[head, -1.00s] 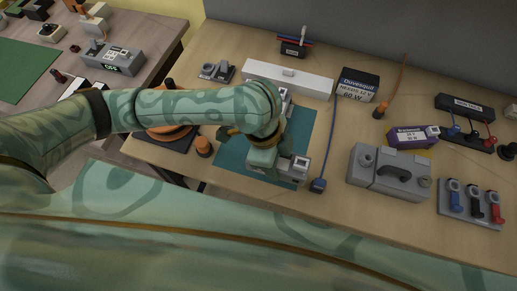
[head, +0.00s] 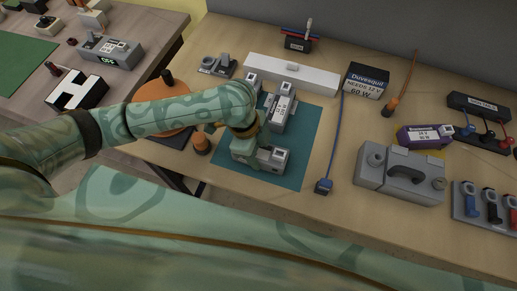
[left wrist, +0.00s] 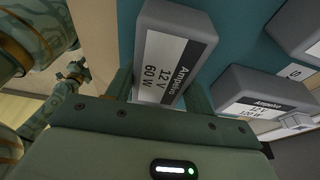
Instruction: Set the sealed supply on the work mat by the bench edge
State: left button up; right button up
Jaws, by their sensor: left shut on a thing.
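My left gripper (head: 252,145) is shut on a grey boxy supply (head: 272,158) over the front part of the teal work mat (head: 300,150), near the bench edge. In the left wrist view the held supply (left wrist: 172,55) sits between the fingers, its white label reading "Ampeivo 12 V 60 W". I cannot tell whether it touches the mat. A similar grey supply (head: 283,112) stands behind it on the mat; the left wrist view shows one like it (left wrist: 262,100). Another grey unit (head: 254,83) is partly hidden by my arm. A limb of mine, perhaps the right arm, shows at the left wrist view's left.
A blue lead (head: 337,140) lies right of the mat. A long white box (head: 290,73) lies behind.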

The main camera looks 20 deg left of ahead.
pick_arm(q)
jog(key=o, duration=1.3)
jog(key=shift+f, duration=0.1)
jog(key=shift+c, duration=0.2)
jog(key=p+v, duration=0.4)
jog(key=v, duration=0.8)
jog(key=shift+s, duration=0.1)
